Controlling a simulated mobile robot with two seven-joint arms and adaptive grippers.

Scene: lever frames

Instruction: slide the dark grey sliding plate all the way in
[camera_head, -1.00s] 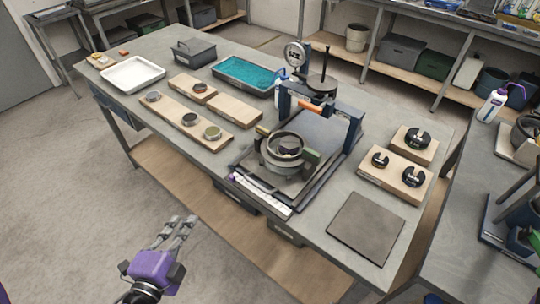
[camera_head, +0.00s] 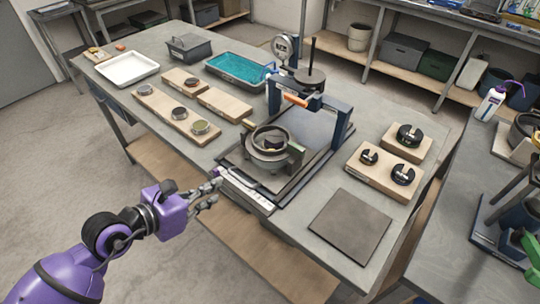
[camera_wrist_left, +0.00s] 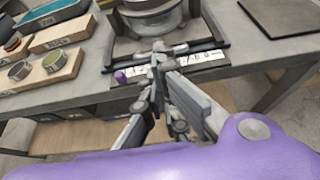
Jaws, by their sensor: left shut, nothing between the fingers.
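The dark grey sliding plate (camera_head: 236,162) lies in the base of the blue lever frame (camera_head: 343,128), partly covered by a round metal ring holder (camera_head: 268,148). The plate's front part also shows in the left wrist view (camera_wrist_left: 124,50), where a pale bar runs along its front. My left gripper (camera_head: 214,181) is at the table's front edge, just left of the frame's front. Its fingers are shut and empty; in the left wrist view the fingertips (camera_wrist_left: 160,50) overlap the front bar, and I cannot tell whether they touch it. My right gripper is not in view.
A white scale strip (camera_head: 243,191) runs along the frame's front. Wooden blocks with black weights (camera_head: 385,170) and a flat dark square (camera_head: 350,225) lie to the right. Wooden boards with small round pots (camera_head: 177,115) lie to the left.

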